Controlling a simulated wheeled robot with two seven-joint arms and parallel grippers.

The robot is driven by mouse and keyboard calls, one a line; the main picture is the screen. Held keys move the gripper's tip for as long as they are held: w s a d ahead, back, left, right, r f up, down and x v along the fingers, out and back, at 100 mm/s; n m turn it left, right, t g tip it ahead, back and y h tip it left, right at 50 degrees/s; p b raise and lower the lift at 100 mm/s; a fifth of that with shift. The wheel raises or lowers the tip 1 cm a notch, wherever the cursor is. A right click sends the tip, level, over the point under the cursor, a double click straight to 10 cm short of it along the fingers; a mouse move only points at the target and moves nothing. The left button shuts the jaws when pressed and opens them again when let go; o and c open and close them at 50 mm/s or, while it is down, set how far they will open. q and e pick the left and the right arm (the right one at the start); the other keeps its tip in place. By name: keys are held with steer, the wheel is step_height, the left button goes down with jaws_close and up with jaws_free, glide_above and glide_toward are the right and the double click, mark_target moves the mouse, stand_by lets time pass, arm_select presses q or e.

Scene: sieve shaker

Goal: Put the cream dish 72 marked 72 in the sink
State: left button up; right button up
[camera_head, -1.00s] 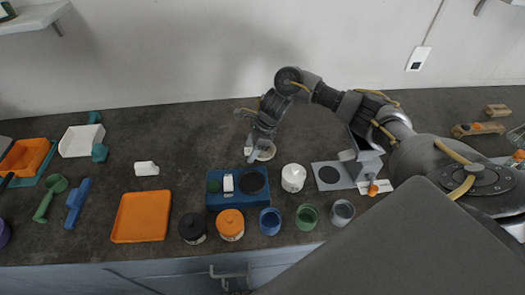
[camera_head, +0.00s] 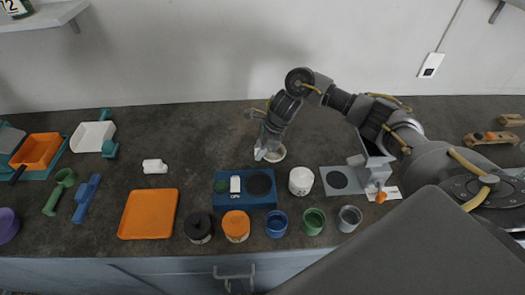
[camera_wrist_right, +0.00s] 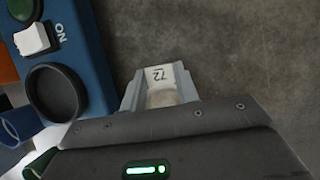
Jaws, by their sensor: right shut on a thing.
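The cream dish 72 (camera_head: 277,154) is on the dark counter behind the blue device, at the tips of my right gripper (camera_head: 268,152). The arm and fingers hide part of the dish. I cannot tell whether it is lifted off the counter. My left gripper is not in view. I do not see a sink in these views.
The blue device (camera_head: 245,199) with a black round plate stands just in front of the dish. A white jar (camera_head: 301,181) and a grey scale (camera_head: 341,180) are to its right. Several jars and cups line the counter's front.

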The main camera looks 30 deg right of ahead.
step_height(320, 180, up, 3)
steer(key=shift+f, duration=0.2)
steer(key=s+a+r, duration=0.2)
steer(key=s+r, duration=0.1)
steer(key=r, duration=0.2)
steer(key=shift+s+a+r, duration=0.2)
steer(key=shift+s+r, duration=0.1)
steer(key=shift+s, duration=0.05)
steer(key=s+a+r, duration=0.1)
steer(key=s, duration=0.1)
steer(key=s+a+r+b, duration=0.1)
steer(key=s+a+r, duration=0.1)
steer(key=s, duration=0.1)
steer(key=s+a+r, duration=0.1)
steer(key=s+a, duration=0.1)
steer(key=s, duration=0.1)
steer(key=shift+s+a+r+b, duration=0.1)
steer(key=shift+r+b, duration=0.05)
steer(key=shift+b, duration=0.2)
